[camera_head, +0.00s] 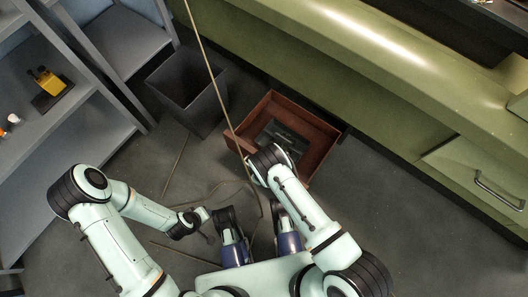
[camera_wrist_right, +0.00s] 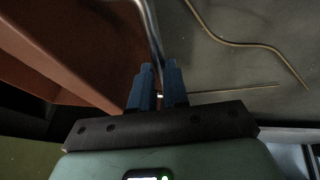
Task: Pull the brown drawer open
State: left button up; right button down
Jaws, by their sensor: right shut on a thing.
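The brown drawer (camera_head: 316,130) stands pulled out of the green cabinet, its inside showing from above with a dark grey object (camera_head: 285,138) in it. In the right wrist view the drawer's brown front (camera_wrist_right: 75,45) fills the upper left, with a metal bar handle (camera_wrist_right: 148,25) along it. My right gripper (camera_wrist_right: 158,70) is shut on this handle. In the head view my right forearm and wrist cover the drawer's near corner and hide the fingers. My left gripper (camera_head: 204,213) is over the floor, left of the drawer and apart from it; its fingers are too small to read.
A dark open bin (camera_head: 190,85) stands left of the drawer. A grey shelf (camera_head: 45,125) with a yellow tool (camera_head: 47,81) is at the left. A thin brown cable (camera_head: 208,70) hangs across the view near the drawer.

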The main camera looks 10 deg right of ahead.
pick_arm(q)
jog(key=shift+s, duration=0.45)
pick_arm(e)
jog(key=shift+s+a, duration=0.85)
jog(key=shift+a, duration=0.1)
jog(key=c, duration=1.1)
grip_release()
pick_arm(q)
jog(key=shift+r, duration=0.1)
jog(key=s+d+r+g+h+p, duration=0.1)
jog(key=s+d+r+p, duration=0.2)
jog(key=r+p, duration=0.2)
notch_tip(320, 180, up, 2)
jog(key=shift+s+d+m, duration=0.25)
jog(key=shift+d+m, duration=0.05)
jog(key=shift+m, duration=0.1)
pick_arm(e)
jog(key=v, duration=1.3)
jog(key=shift+r, duration=0.2)
